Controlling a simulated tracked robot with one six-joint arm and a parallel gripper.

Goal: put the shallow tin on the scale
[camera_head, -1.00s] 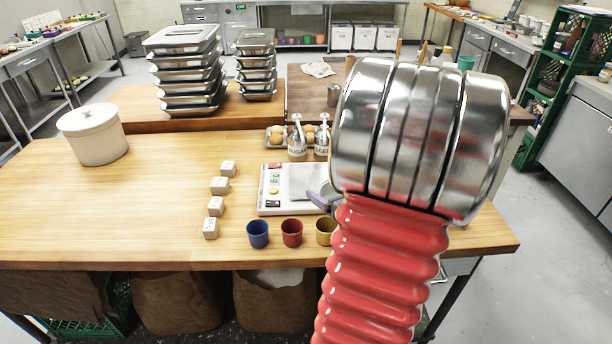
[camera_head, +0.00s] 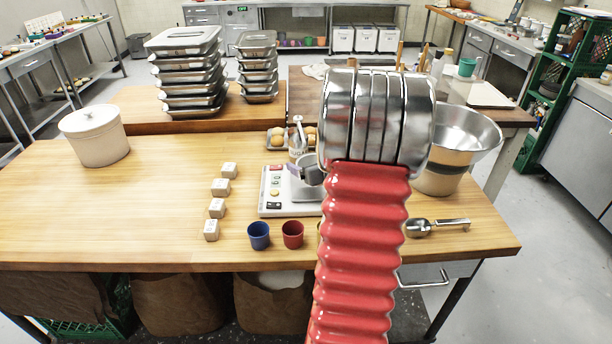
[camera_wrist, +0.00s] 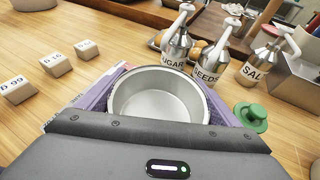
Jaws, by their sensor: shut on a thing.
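The shallow tin (camera_wrist: 160,96) is a round silver tin, upright between my gripper's purple fingers in the wrist view. My gripper (camera_wrist: 160,108) is shut on it. In the head view the tin (camera_head: 312,174) shows small and partly hidden behind my red arm. The scale (camera_head: 272,192) is white with a silver plate and coloured buttons, on the wooden table. The tin is at the plate's upper right part in the head view; I cannot tell whether it touches the plate. In the wrist view the tin and gripper hide nearly all of the scale.
Shakers marked sugar (camera_wrist: 176,48), seeds (camera_wrist: 217,62) and salt (camera_wrist: 262,62) stand beyond the tin, near eggs. A green knobbed thing (camera_wrist: 252,116) is right of it. Blue (camera_head: 258,235) and red (camera_head: 292,234) cups stand before the scale. Marked blocks (camera_head: 220,187) line its left.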

